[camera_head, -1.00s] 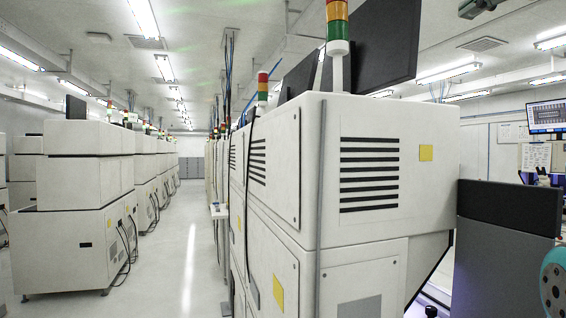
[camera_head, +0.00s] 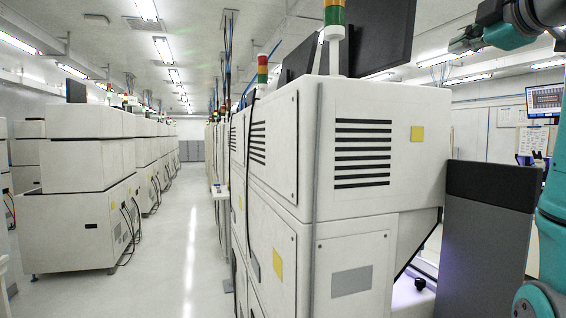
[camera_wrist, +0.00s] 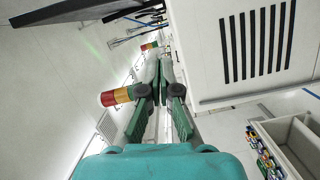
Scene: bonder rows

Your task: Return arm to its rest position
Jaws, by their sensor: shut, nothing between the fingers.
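My arm (camera_head: 550,225) is teal and grey and rises along the right edge of the head view, bending back in at the top right corner. The arm's end is high there, above the dark grey panel and apart from the white machine. In the wrist view my gripper (camera_wrist: 163,55) has its green fingers drawn together, with nothing held between them. The teal gripper body fills the bottom of that view. The arm's middle part is cut off by the frame edge in the head view.
A white machine (camera_head: 405,170) with black vents stands at centre right, a signal tower (camera_head: 335,20) on top. A dark grey panel (camera_head: 488,235) stands beside my arm. A bin (camera_wrist: 305,145) lies lower right in the wrist view. The aisle (camera_head: 185,250) is clear.

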